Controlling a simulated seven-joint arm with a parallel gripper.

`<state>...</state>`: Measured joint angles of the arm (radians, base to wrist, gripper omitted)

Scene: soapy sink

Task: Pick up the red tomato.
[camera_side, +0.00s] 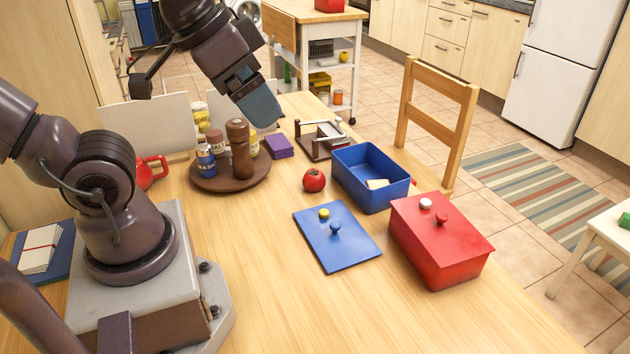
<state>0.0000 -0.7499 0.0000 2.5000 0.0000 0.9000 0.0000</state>
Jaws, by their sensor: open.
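The red tomato (314,180) sits on the wooden table, just left of an open blue box (371,182). It has a green top and nothing touches it. My gripper (262,112) is up and to the left of the tomato in the picture, in the air and pointing down. It is open, and no object shows in it. The gap between its fingers is hard to make out from this side.
A round brown tray (231,184) with several jars and a pepper mill (239,148) stands left of the tomato. A blue lid (337,240) and a closed red box (438,245) lie nearer the front. A purple block (279,146) and a wooden holder (321,140) are behind. The front table is clear.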

